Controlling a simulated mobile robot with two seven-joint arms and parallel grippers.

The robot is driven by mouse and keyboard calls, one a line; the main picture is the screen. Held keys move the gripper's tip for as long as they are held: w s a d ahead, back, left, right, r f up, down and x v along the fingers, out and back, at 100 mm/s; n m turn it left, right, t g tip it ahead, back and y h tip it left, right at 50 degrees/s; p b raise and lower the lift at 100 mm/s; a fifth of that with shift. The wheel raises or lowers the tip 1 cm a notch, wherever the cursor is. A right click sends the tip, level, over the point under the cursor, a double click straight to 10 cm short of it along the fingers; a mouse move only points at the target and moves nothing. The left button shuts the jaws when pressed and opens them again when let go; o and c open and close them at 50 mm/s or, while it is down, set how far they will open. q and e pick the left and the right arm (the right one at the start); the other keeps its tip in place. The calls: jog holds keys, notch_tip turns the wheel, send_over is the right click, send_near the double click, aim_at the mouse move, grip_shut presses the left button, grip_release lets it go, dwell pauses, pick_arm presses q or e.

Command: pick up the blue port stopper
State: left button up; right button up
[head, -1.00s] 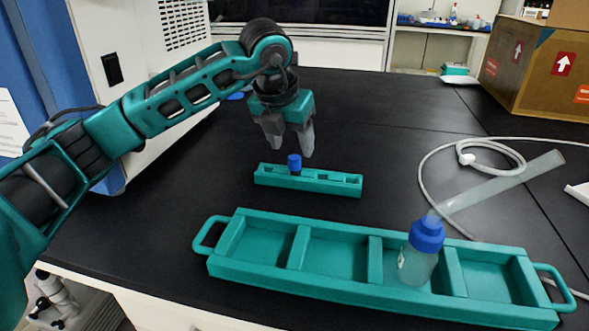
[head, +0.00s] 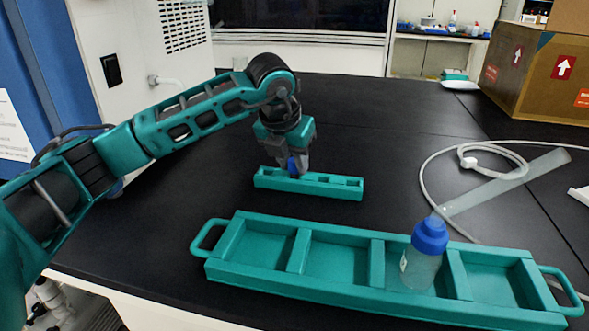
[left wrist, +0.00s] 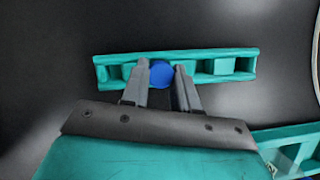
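The blue port stopper (head: 292,167) stands in the left part of a small teal rack (head: 335,187). The small rack also shows in the left wrist view (left wrist: 110,62). My right gripper is not in view.
A large teal tray (head: 335,262) with handles lies in front, holding a blue-capped bottle (head: 425,258). A clear tube (head: 505,184) and a coiled white hose (head: 432,160) lie at the right. A cardboard box (head: 535,80) stands at the back right. The bench behind the rack is clear.

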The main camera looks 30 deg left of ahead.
pick_arm(q)
grip_shut()
